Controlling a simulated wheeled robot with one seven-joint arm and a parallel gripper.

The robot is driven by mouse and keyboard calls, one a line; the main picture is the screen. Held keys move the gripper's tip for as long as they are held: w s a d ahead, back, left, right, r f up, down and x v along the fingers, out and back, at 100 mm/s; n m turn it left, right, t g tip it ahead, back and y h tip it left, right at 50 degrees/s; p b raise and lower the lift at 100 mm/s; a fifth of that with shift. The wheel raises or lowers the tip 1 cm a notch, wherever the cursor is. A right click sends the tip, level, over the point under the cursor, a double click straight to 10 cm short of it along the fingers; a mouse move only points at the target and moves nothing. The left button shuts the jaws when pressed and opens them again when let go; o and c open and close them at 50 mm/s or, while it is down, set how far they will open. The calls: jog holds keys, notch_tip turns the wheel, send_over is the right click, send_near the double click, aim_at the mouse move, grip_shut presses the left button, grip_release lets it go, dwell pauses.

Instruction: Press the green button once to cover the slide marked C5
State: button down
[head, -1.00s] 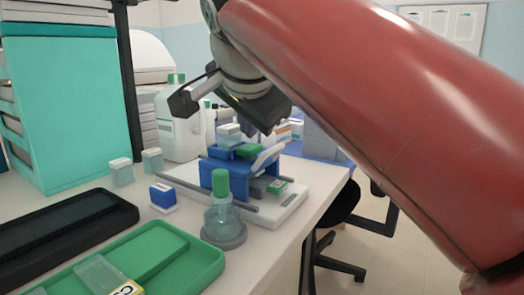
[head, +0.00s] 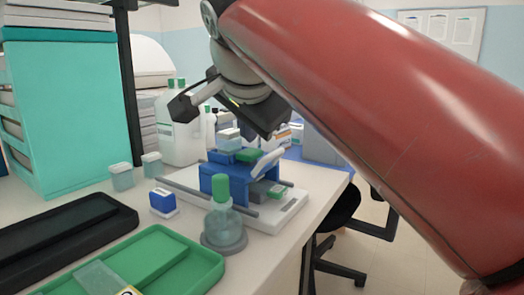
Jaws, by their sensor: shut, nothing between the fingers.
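A blue staining device (head: 238,181) stands on a white base at the bench's right side. My gripper (head: 267,134) is shut and empty, tilted downward above and behind the device. Its fingertips are hard to make out, and I see no contact.
A green-capped bottle (head: 223,222) stands in front of the device. A green tray (head: 205,262), a black tray (head: 125,222) and a small blue box (head: 163,200) lie to the left. White jugs (head: 180,130) stand behind. The bench's right edge is close to the device.

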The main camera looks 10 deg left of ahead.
aim_at(249, 153)
jog(key=shift+f, duration=0.1)
dwell(0.7)
jog(key=shift+f+b, duration=0.35)
jog(key=shift+f+b, duration=0.55)
jog(key=shift+f, duration=0.1)
dwell(0.7)
dwell(0.3)
jog(key=shift+r+p, duration=1)
jog(key=shift+r, duration=0.05)
notch_tip(249, 153, up, 5)
jog(key=p, duration=0.4)
jog(key=shift+r, duration=0.1)
